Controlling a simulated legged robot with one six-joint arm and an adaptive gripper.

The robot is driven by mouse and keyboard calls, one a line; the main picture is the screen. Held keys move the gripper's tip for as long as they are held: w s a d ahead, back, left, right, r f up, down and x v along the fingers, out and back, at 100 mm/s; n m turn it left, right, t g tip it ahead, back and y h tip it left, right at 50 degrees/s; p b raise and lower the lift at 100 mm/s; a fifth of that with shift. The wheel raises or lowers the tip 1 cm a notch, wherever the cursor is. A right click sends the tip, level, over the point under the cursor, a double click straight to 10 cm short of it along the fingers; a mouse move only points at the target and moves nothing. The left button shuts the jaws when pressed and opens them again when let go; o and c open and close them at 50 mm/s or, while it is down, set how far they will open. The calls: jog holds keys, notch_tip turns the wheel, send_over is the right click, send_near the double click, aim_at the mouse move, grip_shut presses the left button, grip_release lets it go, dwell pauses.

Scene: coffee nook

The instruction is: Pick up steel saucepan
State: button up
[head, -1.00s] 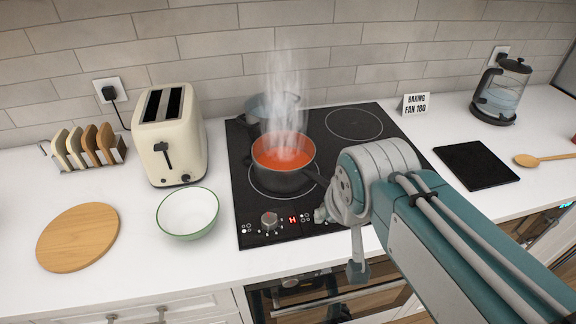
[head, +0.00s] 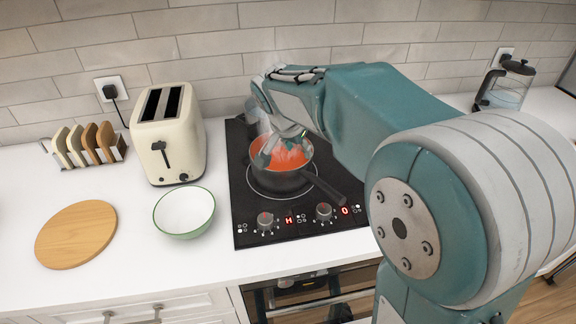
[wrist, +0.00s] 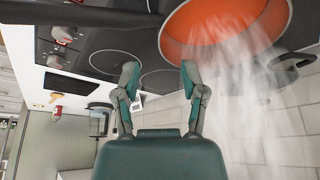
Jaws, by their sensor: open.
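The steel saucepan (head: 277,180) stands on the front left burner, dark grey outside, with orange-red contents and steam rising. Its long dark handle (head: 325,188) points toward the front right. My gripper (head: 278,148) is open above the saucepan in the head view, with its fingers in front of part of the rim and contents. In the wrist view my open gripper (wrist: 158,74) has nothing between its fingertips. There the saucepan (wrist: 168,50) is at the top right, apart from the fingers in the picture, and a dark handle (wrist: 80,13) runs along the top left.
The black hob (head: 245,222) has knobs and red digits at its front. A dark pot (wrist: 296,64) sits behind the saucepan, mostly hidden. A cream toaster (head: 168,140), a green-rimmed bowl (head: 184,212) and a round wooden board (head: 76,235) stand left. A glass press (head: 503,88) stands right.

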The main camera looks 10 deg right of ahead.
aim_at(303, 165)
jog(key=x, duration=0.5)
jog(key=shift+w+x, duration=0.1)
jog(key=shift+x, duration=1.25)
jog(key=shift+w+x, duration=0.15)
jog(key=shift+x, duration=1.15)
jog(key=shift+a, duration=0.1)
grip_shut()
jog(key=shift+r, duration=0.15)
